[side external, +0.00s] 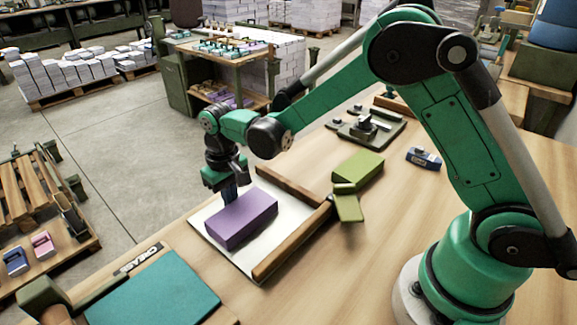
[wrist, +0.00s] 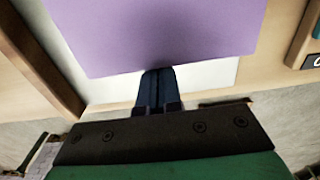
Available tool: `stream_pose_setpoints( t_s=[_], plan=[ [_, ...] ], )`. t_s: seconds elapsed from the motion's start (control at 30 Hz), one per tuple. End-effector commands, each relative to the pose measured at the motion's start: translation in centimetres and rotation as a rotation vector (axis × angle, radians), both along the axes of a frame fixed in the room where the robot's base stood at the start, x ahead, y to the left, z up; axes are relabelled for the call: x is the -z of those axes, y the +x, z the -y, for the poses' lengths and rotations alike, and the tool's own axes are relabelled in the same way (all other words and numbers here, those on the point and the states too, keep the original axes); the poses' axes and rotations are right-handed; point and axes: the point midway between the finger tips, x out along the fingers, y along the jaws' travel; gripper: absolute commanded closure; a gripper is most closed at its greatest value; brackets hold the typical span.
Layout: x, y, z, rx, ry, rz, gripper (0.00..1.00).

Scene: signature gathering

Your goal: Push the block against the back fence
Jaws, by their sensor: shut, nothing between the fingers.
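The purple block (side external: 242,217) lies flat on a white board (side external: 212,244). Two wooden fences meet at a corner on the board's right: one (side external: 290,186) along its upper right side, one (side external: 288,243) along its lower right side. White board shows between the block and both fences. My gripper (side external: 230,196) is shut and empty, low at the block's upper left end. In the wrist view, the shut fingertips (wrist: 158,72) are at the edge of the purple block (wrist: 155,30); contact is hard to tell. A fence (wrist: 40,62) runs along the left there.
Green objects (side external: 358,168) stand just beyond the fence corner. A dark clamp fixture (side external: 366,126) and a blue item (side external: 424,158) sit farther right. A teal mat (side external: 152,290) and a dark label plate (side external: 139,258) lie at lower left. The table's left edge is close to the board.

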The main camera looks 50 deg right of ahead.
Motion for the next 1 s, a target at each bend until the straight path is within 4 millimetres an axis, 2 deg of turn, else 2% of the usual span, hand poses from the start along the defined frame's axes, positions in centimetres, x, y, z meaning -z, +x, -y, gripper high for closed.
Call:
stream_pose_setpoints(
  t_s=[0.23, 0.4, 0.8, 1.0],
  plan=[
    [0.0, -5.0, -0.1, -0.001, -0.002, -0.003, 1.0],
    [0.0, -6.9, 0.0, 0.0, -0.002, -0.003, 1.0],
    [0.0, -7.1, -0.1, -0.001, 0.0, -0.009, 1.0],
    [0.0, -5.1, -0.1, 0.0, 0.001, 0.001, 1.0]
  ],
)
